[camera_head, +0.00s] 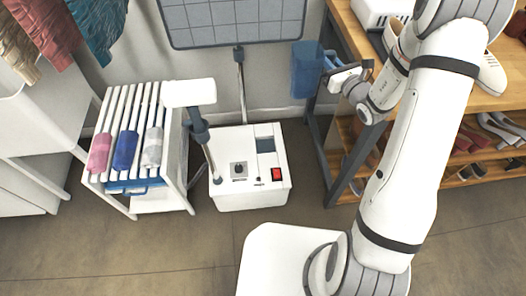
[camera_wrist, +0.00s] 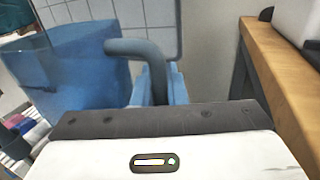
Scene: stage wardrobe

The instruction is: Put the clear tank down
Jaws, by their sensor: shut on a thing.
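The clear tank (camera_head: 305,70) is a see-through blue container. It hangs in the air in front of the grey wall, left of the wooden table's edge. My gripper (camera_head: 328,66) is at the tank's right side, shut on it. In the wrist view, the tank (camera_wrist: 75,75) fills the upper left, and its grey curved handle (camera_wrist: 140,50) runs down to my gripper's fingers (camera_wrist: 165,90). The exact grip contact is partly hidden.
A wooden table (camera_head: 372,50) with shoes and a shoe shelf (camera_head: 470,180) stands at right. A white steamer base (camera_head: 228,190) with a red switch and a pole stands on the floor. A white rack (camera_head: 160,195) with rolled cloths is at left.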

